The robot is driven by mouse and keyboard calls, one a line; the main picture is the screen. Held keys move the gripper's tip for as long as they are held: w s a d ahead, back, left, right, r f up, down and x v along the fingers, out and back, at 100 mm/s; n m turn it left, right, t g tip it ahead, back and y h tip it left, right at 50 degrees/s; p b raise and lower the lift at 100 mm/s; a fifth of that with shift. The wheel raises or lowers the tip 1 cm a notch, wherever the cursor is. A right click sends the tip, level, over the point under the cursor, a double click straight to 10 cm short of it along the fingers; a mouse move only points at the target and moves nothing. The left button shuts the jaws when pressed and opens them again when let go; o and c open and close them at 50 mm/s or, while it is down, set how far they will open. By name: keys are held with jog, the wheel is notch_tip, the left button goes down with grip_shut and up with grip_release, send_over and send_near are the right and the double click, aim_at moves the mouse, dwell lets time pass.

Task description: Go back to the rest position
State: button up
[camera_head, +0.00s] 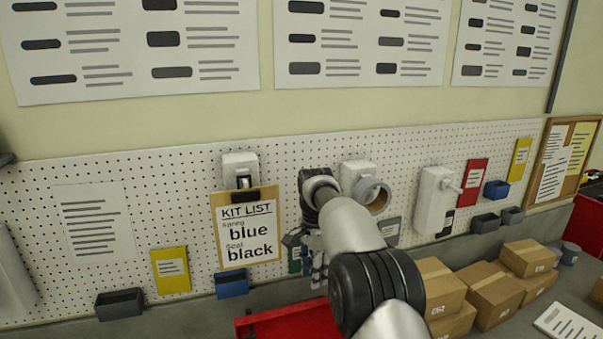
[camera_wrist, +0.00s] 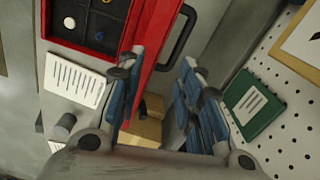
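My arm reaches forward towards the pegboard in the head view, and my gripper (camera_head: 316,262) hangs below its end, partly hidden by my arm. In the wrist view my gripper (camera_wrist: 162,88) has its two blue-padded fingers well apart. Nothing shows held between them. A red tray (camera_head: 256,326) stands below my gripper at the bottom of the head view. Its red wall (camera_wrist: 152,40) is beside the left finger in the wrist view. The tray's dark compartments hold a blue ring (camera_wrist: 99,36), a white disc (camera_wrist: 69,23) and a small yellow piece. The rest position is not marked.
A clipboard reading "Kit list: spring blue, seal black" (camera_head: 246,228) hangs on the white pegboard (camera_head: 130,172). Brown boxes (camera_head: 490,294) are stacked on the bench at right. A tape roll (camera_head: 372,194) and white dispensers (camera_head: 432,203) are mounted near my arm. A white label sheet (camera_wrist: 74,78) lies beside the tray.

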jog(key=s+d+r+n+t+b, duration=0.1)
jog(key=s+d+r+n+b, duration=0.2)
jog(key=s+b, duration=0.45)
jog(key=s+d+n+t+b, duration=0.25)
jog(key=s+d+b, duration=0.2)
jog(key=s, duration=0.65)
jog(key=s+d+f+n+b, duration=0.1)
jog(key=s+f+n+b, duration=0.2)
jog(key=s+f, duration=0.6)
jog(key=s+d+f+n+t+b, duration=0.1)
jog(key=s+f+n+b, duration=0.3)
jog(key=s+f+b, duration=0.4)
jog(key=s+d+f, duration=0.1)
jog(key=s, duration=0.5)
jog(key=shift+s, duration=0.25)
